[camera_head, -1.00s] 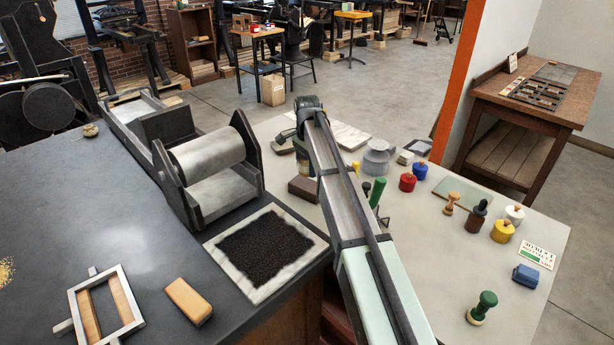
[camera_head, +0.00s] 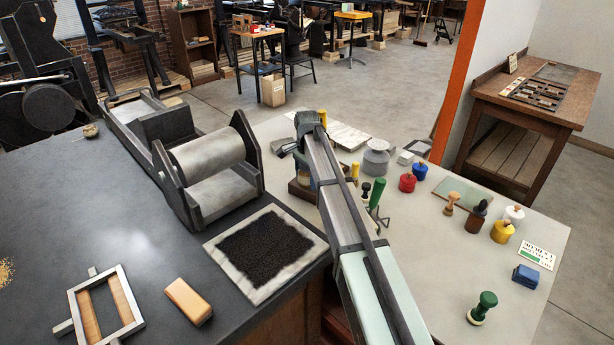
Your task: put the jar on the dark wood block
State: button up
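The dark wood block (camera_head: 298,192) lies on the pale table, left of my arm, and its right part is hidden by the arm. A jar, small and bluish with a pale upper part (camera_head: 303,178), shows just above the block, below my wrist. It looks upright and at or very near the block's top; I cannot tell whether it touches. My gripper (camera_head: 303,158) is over the jar, mostly hidden by my own wrist and arm. Its fingers are not clear, so I cannot see whether they still grip the jar.
Red (camera_head: 407,182), blue (camera_head: 421,170), yellow (camera_head: 502,231) and white (camera_head: 514,213) lidded pots stand to the right. A green-handled tool (camera_head: 377,193) stands close to my arm. A press with a roller (camera_head: 210,160) and an inked slab (camera_head: 266,252) are at left.

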jog(key=shift+o, duration=1.1)
jog(key=shift+r, duration=0.1)
notch_tip(320, 180, up, 12)
jog(key=shift+r, duration=0.1)
